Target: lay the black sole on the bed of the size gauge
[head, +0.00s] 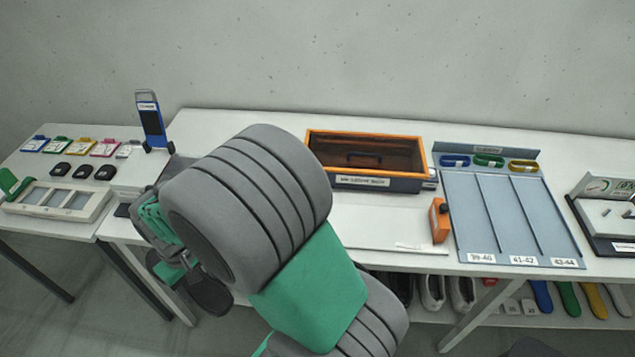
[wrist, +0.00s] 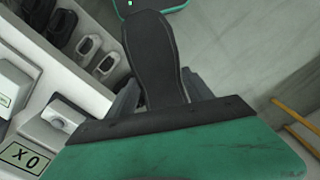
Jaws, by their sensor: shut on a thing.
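The black sole (wrist: 152,55) is in my gripper (wrist: 160,100), which is shut on its near end. In the wrist view the sole points away from the green gripper body. In the head view the sole (head: 208,296) hangs beside the front edge of the main table's left end, over the floor, and my gripper (head: 170,258) is partly hidden by my arm. I cannot identify the size gauge for certain. A pale device with a small lit display (wrist: 24,155) shows at the lower left of the wrist view, left of the sole. My arm hides part of the table there.
An orange-rimmed box (head: 320,160), an orange block (head: 439,220) and a blue-grey sorting tray (head: 462,215) stand on the main table. A blue stand (head: 151,122) is at its back left. Shoes (head: 432,292) sit on the shelf below. The left table (head: 25,170) holds small black pieces.

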